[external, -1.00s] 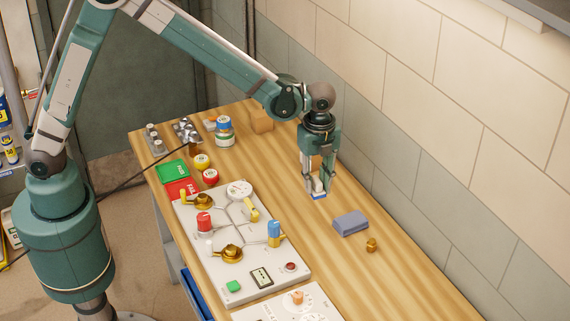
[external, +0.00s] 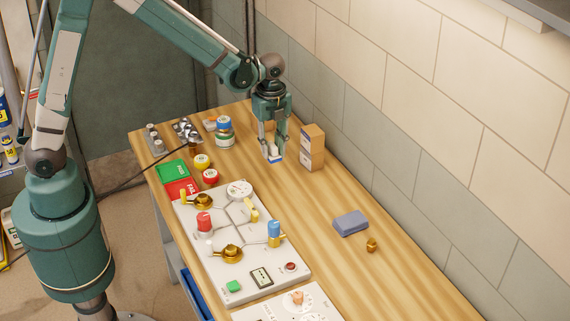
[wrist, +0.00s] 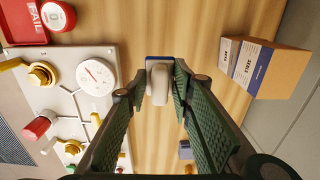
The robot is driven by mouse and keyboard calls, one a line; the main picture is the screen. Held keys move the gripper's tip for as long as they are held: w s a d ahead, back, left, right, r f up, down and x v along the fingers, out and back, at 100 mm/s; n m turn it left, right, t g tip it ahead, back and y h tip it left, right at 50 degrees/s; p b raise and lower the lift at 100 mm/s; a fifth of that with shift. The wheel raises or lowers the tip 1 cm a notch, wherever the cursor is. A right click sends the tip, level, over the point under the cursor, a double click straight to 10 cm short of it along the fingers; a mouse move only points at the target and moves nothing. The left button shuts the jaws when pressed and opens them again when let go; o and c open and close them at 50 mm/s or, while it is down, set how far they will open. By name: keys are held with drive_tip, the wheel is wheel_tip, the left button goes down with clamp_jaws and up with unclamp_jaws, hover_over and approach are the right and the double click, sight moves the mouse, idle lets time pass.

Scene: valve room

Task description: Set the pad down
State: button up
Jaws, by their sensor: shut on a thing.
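The pad (external: 274,154), a small white grip with a blue underside, is held in my gripper (external: 272,147). It also shows between the two fingers in the wrist view (wrist: 158,82), with its blue edge at the top. My gripper is shut on it and points down over the bare wood of the table, left of the cardboard boxes. The pad appears to be a little above the wood; the exact gap is hard to tell.
The valve panel (external: 233,271), red FAIL plate (external: 181,189) and green plate (external: 172,171) lie to the left. A blue-grey block (external: 350,223) and brass fitting (external: 371,244) sit farther forward. Bare wood lies between.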

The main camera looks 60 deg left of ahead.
idle(0.4)
drive_tip(key=shift+f, duration=2.9)
drive_tip(key=shift+f, duration=2.1)
drive_tip(key=shift+f, duration=0.15)
drive_tip(key=o, duration=0.9)
drive_tip(key=shift+r, duration=0.2)
drive_tip(key=shift+r, duration=5.95)
